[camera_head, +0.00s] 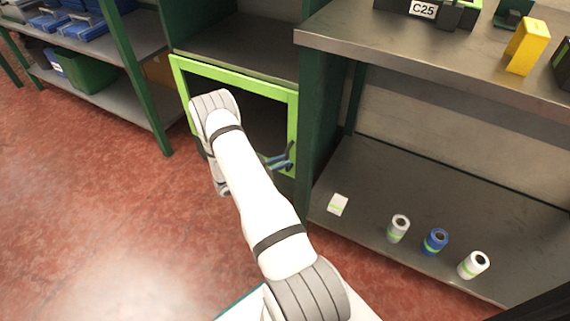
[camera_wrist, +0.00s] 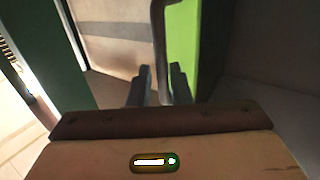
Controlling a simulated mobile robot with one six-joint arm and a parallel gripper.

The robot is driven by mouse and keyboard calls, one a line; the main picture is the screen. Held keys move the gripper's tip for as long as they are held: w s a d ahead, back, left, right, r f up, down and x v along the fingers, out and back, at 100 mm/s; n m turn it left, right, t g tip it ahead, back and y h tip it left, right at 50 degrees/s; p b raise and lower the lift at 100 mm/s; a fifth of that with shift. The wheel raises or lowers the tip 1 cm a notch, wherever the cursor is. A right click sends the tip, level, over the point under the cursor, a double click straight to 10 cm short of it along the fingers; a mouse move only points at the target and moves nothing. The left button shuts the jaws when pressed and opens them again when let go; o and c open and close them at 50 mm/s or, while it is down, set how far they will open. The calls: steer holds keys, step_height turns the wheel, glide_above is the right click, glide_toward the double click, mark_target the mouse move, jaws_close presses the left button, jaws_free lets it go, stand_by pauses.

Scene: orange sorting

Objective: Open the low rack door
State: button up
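The low rack door has a bright green frame (camera_head: 293,118) around a dark panel, below a grey shelf; I cannot tell whether it is fully closed. In the wrist view, its green edge (camera_wrist: 182,40) runs beside the dark bar handle (camera_wrist: 158,30). My gripper (camera_wrist: 160,82) has one finger on each side of the handle, with narrow gaps showing, so it looks open around the bar. In the head view, my gripper (camera_head: 279,160) is at the right side of the door, and my arm covers the door's lower left and middle.
Right of the door, a low shelf (camera_head: 370,175) holds white and blue rolls (camera_head: 435,241) and a small white box (camera_head: 337,204). A green rack post (camera_head: 318,100) stands close right of the door. Red floor (camera_head: 90,200) is clear at left.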

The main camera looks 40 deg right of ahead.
steer(key=shift+s+d, duration=0.15)
steer(key=shift+d, duration=0.55)
steer(key=shift+s+d, duration=0.15)
steer(key=shift+d, duration=0.55)
steer(key=shift+c, duration=0.5)
jaws_close()
steer(key=shift+s, duration=0.1)
